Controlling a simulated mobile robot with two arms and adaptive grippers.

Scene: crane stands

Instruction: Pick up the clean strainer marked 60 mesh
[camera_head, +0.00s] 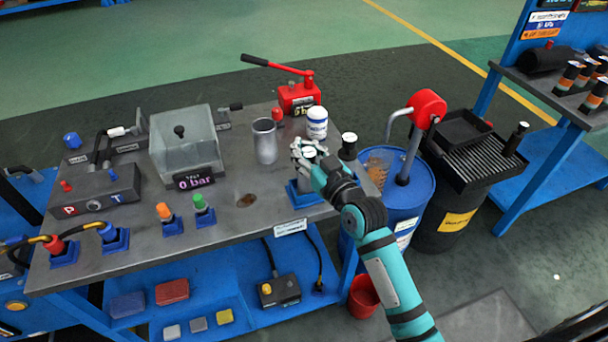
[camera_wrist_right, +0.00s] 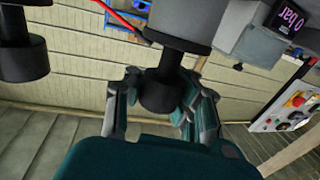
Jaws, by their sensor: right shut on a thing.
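My right gripper (camera_head: 308,155) is over the right end of the grey bench, its fingers closed around the upper part of a small cylinder (camera_head: 305,198). The cylinder is upright at a blue square holder (camera_head: 293,192); I cannot tell whether it is seated or slightly lifted. In the right wrist view the right gripper (camera_wrist_right: 160,100) closes on the dark knob (camera_wrist_right: 160,92) of a grey cylindrical body (camera_wrist_right: 172,22). No 60 mesh mark can be read, so I cannot confirm which strainer this is. My left gripper is out of view.
A blue drum (camera_head: 412,192) with a red-headed pump (camera_head: 427,108) is at the right.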

